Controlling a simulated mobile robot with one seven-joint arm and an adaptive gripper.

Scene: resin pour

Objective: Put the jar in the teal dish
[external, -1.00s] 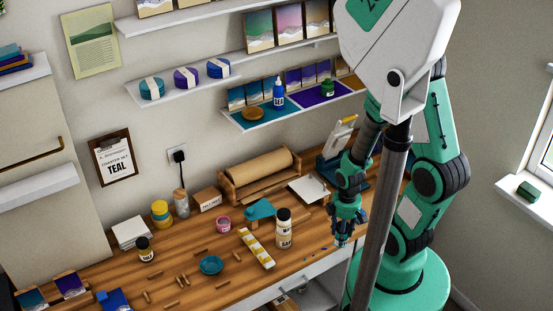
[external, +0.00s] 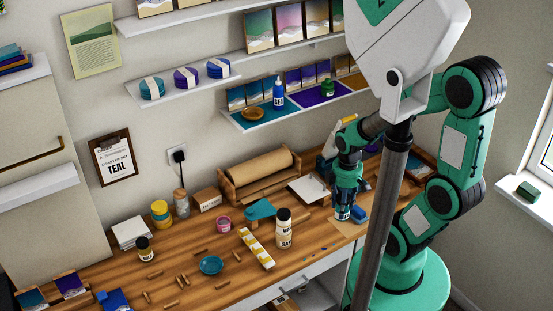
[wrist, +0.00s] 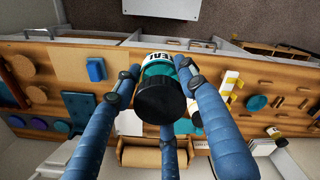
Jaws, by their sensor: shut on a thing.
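The jar (wrist: 160,88) has a black lid, a teal body and a white label that seems to read TEAL. It is held between the blue fingers of my gripper (wrist: 160,95), above the desk. In the external view my gripper (external: 346,203) is at the desk's right part, with the jar's white label (external: 342,213) showing below the fingers. The teal dish (external: 211,265) lies on the desk well to the left of my gripper, and looks empty. It also shows in the wrist view (wrist: 257,103), right of the jar.
Small wooden sticks lie around the dish. A pink pot (external: 223,224) is behind it. A blue block (external: 358,214) sits right of my gripper.

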